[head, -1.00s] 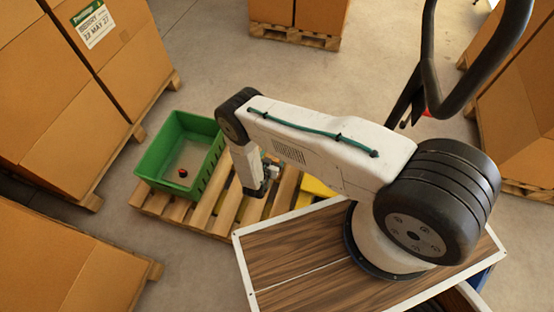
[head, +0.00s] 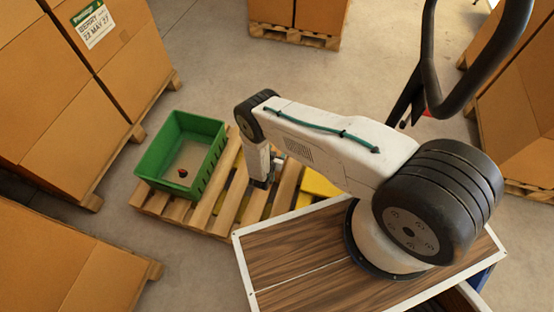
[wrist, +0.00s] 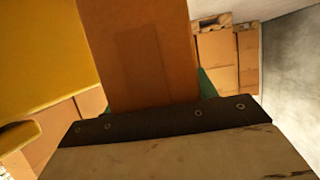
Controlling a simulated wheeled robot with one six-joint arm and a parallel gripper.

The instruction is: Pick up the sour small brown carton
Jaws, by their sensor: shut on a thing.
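A plain brown carton (wrist: 140,55) fills the upper middle of the wrist view, close to the camera. A darker rectangular patch shows on its face, and no flavour wording is readable. My gripper (head: 262,182) points down over the wooden pallet and is shut on the carton. Its dark edge crosses the carton's lower end in the wrist view. In the head view the carton is too small or hidden by my arm to make out. The carton's far end runs out of the wrist picture.
A green crate (head: 215,160) with a small reddish-brown thing (head: 182,173) inside stands on the pallet (head: 172,210), left of my gripper. A yellow object (head: 318,186) lies to the right. Large stacked boxes (head: 75,90) stand at the left. Open floor (head: 215,60) lies behind.

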